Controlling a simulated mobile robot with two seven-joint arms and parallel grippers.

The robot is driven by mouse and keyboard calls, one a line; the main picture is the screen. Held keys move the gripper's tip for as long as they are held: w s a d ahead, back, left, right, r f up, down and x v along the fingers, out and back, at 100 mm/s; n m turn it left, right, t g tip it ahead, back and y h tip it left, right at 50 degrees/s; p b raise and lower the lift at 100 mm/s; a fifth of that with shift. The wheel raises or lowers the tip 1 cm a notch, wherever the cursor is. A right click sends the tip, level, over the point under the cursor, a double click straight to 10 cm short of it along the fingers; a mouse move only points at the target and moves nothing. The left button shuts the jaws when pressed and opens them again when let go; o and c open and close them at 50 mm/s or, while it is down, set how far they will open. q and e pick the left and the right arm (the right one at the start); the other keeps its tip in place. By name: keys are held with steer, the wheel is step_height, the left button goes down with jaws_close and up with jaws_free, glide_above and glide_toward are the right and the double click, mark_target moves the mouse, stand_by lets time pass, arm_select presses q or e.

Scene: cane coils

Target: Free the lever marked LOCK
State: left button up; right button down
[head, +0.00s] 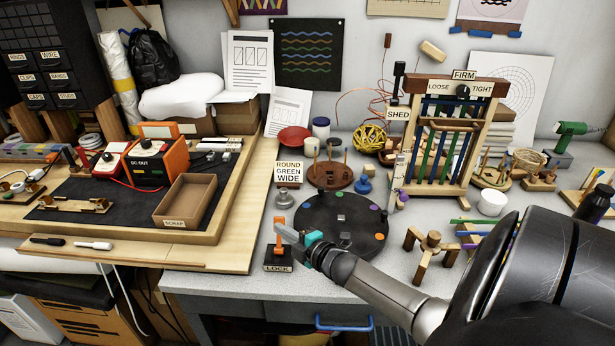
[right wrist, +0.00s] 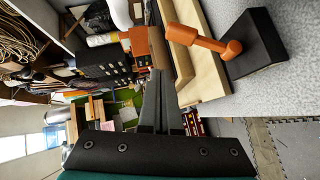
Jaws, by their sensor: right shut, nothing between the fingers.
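The lever marked LOCK is an orange lever (head: 279,236) standing roughly upright from a black base (head: 272,262), with a LOCK label on its front. In the right wrist view the orange lever (right wrist: 203,40) and black base (right wrist: 257,48) lie at the upper right. My right gripper (head: 285,232) reaches in from the right, its fingertips beside the lever's upper part. Its fingers (right wrist: 157,75) are shut together and empty in the right wrist view, left of the lever's end. I cannot tell if they touch it. My left gripper is not in view.
A wooden-edged tray (head: 232,195) is at left. A small wooden stand (head: 431,246) is at right.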

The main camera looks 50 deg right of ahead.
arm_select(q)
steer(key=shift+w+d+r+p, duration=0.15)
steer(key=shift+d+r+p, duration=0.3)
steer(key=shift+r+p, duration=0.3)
arm_select(e)
steer(key=r+v, duration=0.1)
steer(key=v, duration=0.7)
steer(key=shift+s+d, duration=0.3)
steer(key=shift+d, duration=0.15)
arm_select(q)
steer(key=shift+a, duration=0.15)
